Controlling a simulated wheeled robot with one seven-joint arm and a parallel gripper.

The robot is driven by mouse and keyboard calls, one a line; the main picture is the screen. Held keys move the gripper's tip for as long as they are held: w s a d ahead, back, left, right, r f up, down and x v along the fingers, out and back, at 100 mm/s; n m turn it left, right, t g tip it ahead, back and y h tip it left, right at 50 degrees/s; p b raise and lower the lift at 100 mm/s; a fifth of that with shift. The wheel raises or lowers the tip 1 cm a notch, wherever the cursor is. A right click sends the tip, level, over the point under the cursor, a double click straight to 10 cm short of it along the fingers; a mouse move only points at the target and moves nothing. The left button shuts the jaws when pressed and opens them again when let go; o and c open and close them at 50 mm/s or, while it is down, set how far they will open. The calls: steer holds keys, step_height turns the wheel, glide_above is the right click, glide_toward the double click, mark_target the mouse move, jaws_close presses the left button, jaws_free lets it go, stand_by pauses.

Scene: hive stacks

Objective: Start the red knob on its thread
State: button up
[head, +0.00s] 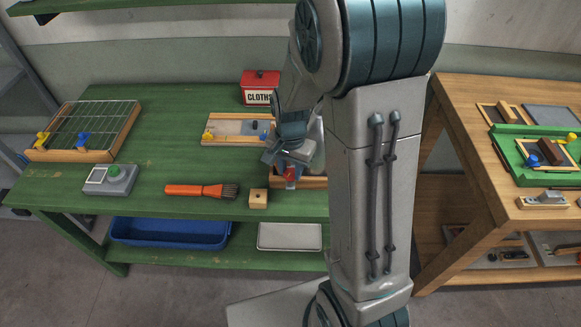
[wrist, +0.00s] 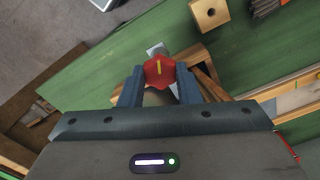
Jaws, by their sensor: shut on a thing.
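The red knob (wrist: 159,71) is gripped between the two fingers of my gripper (wrist: 160,82) in the wrist view. It is hexagonal, with a yellow stripe on top. In the head view the knob (head: 290,175) shows small and red below my gripper (head: 286,160), near the front edge of the green bench. A wooden frame (head: 313,182) lies under and beside it; it also shows in the wrist view (wrist: 205,62). A grey metal piece (wrist: 157,49) shows just past the knob. The thread is hidden, so I cannot tell whether the knob touches it.
A framed panel (head: 232,141) and a red cloths tin (head: 260,88) stand behind. A grey box with a green button (head: 110,179) sits further left.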

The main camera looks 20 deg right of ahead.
steer(key=o, duration=1.4)
steer(key=shift+r, duration=0.2)
steer(key=shift+r+p, duration=1.75)
steer(key=shift+r, duration=0.35)
steer(key=shift+r+p, duration=1.45)
steer(key=shift+r, duration=0.55)
